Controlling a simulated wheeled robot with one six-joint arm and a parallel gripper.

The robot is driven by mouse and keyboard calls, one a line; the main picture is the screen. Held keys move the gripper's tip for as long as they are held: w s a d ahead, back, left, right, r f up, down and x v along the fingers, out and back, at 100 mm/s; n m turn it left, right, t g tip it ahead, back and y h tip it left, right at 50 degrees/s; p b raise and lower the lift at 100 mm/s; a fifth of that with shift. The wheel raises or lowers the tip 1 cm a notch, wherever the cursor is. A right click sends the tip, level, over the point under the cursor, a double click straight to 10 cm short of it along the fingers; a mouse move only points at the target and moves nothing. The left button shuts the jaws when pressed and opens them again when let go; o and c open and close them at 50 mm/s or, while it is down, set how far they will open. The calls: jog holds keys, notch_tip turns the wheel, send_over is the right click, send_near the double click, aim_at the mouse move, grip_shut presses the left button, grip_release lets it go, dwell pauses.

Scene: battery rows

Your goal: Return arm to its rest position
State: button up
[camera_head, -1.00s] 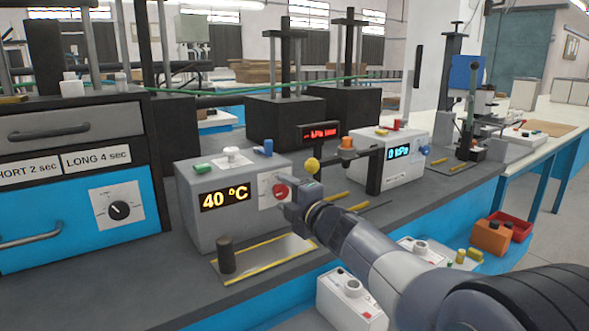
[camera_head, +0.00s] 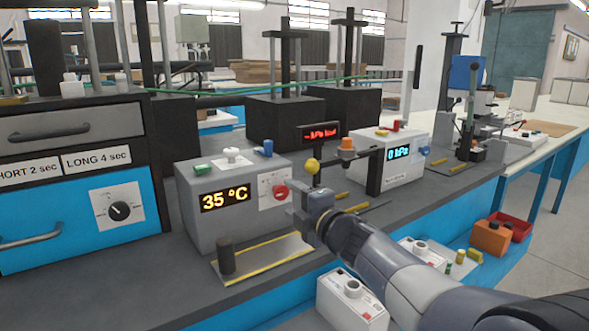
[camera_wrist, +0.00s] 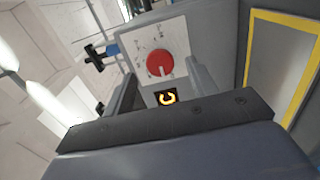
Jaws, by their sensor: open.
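My gripper (camera_head: 300,215) is at the end of my arm, just in front of the grey box (camera_head: 215,229) whose display reads 35 °C. In the wrist view my gripper (camera_wrist: 160,92) has its two fingers apart with nothing between them but the view of the box front. The red knob (camera_head: 280,191) on the white panel lies just beyond the fingers; it also shows in the wrist view (camera_wrist: 160,63). I see no clear contact between fingers and knob.
A metal plate with yellow edges (camera_head: 262,258) and a dark cylinder (camera_head: 227,257) lie below my gripper. A white 0 hPa box (camera_head: 408,172) stands to the right. A blue drawer cabinet (camera_head: 70,215) is at the left. Several low devices sit under the bench edge.

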aim_at(283, 193)
jog(key=x, duration=0.3)
jog(key=shift+w+a+f, duration=0.1)
jog(key=shift+w+a, duration=0.1)
jog(key=shift+r+m+p, duration=0.3)
jog(key=shift+m+p, duration=0.35)
jog(key=shift+m, duration=0.05)
jog(key=shift+d+m+p, duration=0.1)
jog(key=shift+m+p, duration=0.35)
jog(key=shift+m, duration=0.15)
jog(key=m+p, duration=0.4)
jog(key=m, duration=0.1)
jog(key=shift+m, duration=0.3)
jog(key=m+p, duration=0.9)
jog(key=p, duration=0.2)
jog(key=shift+s+f+m, duration=0.1)
jog(key=shift+m, duration=0.3)
jog(key=shift+s+d+f, duration=0.1)
jog(key=shift+s+f, duration=0.1)
jog(key=shift+v, duration=1.3)
jog(key=shift+s, duration=0.1)
